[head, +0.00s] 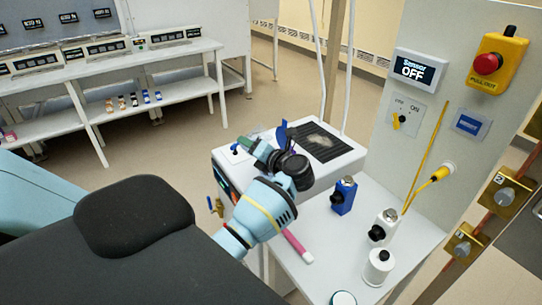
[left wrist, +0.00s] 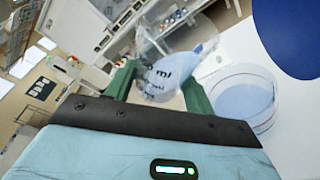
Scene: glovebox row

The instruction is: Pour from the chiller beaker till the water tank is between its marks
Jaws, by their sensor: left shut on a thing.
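My left gripper (head: 262,150) is above the top of the white chiller (head: 228,163) in the head view. In the left wrist view its green fingers are shut on a clear beaker (left wrist: 160,88) with dark "ml" lettering. The beaker is tilted and holds pale blue liquid. I cannot tell whether liquid is flowing. My right gripper is not in view.
A black grille (head: 318,142) covers part of the chiller's top. An upright panel carries a red stop button (head: 487,64) and a "Sensor OFF" display (head: 418,69).

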